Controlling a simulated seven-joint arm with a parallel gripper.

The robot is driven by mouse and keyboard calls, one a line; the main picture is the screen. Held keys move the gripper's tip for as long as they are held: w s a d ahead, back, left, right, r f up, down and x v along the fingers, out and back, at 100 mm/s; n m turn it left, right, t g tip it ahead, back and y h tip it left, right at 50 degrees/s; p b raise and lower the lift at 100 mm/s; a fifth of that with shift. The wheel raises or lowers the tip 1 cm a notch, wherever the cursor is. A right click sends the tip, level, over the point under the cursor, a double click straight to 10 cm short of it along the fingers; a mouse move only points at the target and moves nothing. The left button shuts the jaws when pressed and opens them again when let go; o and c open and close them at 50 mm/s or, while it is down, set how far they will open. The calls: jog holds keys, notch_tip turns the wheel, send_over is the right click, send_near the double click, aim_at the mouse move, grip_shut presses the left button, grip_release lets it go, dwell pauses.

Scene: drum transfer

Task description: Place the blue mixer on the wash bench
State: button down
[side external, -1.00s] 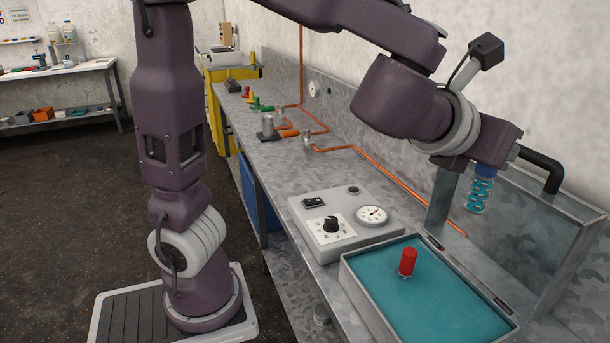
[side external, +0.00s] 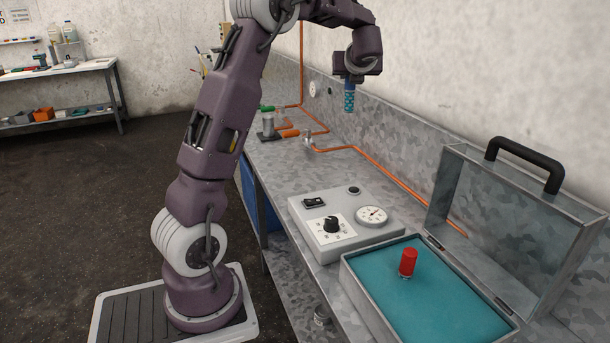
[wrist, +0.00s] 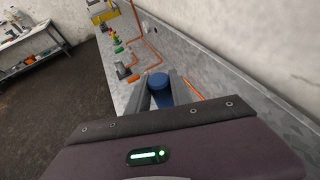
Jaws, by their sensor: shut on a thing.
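The blue mixer (side external: 349,97) is a small blue cylinder with a lighter teal coil pattern. It hangs upright below my gripper (side external: 350,82), high above the grey metal bench (side external: 290,165), near its back wall. In the wrist view the blue top of the mixer (wrist: 160,88) sits between the two grey fingers of my gripper (wrist: 162,95), which are shut on it. Its lower end is hidden in the wrist view. I cannot tell which surface is the wash bench.
An open metal case (side external: 350,270) with teal lining holds a red cylinder (side external: 408,262). A control box (side external: 345,228) with a knob and gauge stands beside it. Orange pipe (side external: 375,165) runs along the wall. Small fittings (side external: 270,128) stand farther along the bench. A shelved table (side external: 60,70) stands at far left.

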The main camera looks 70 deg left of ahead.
jog(key=s+a+n+g+y, duration=0.1)
jog(key=s+a+g, duration=0.1)
jog(key=s+a, duration=0.35)
jog(key=s+a+n+g, duration=0.1)
jog(key=s+a+n, duration=0.15)
jog(key=a, duration=0.55)
notch_tip(320, 180, down, 29)
jog(key=shift+s+m, duration=0.3)
jog(key=shift+m, duration=0.05)
jog(key=shift+d+f, duration=0.1)
jog(key=shift+f, duration=0.1)
jog(key=c, duration=1.1)
grip_release()
jog(key=shift+c, duration=0.2)
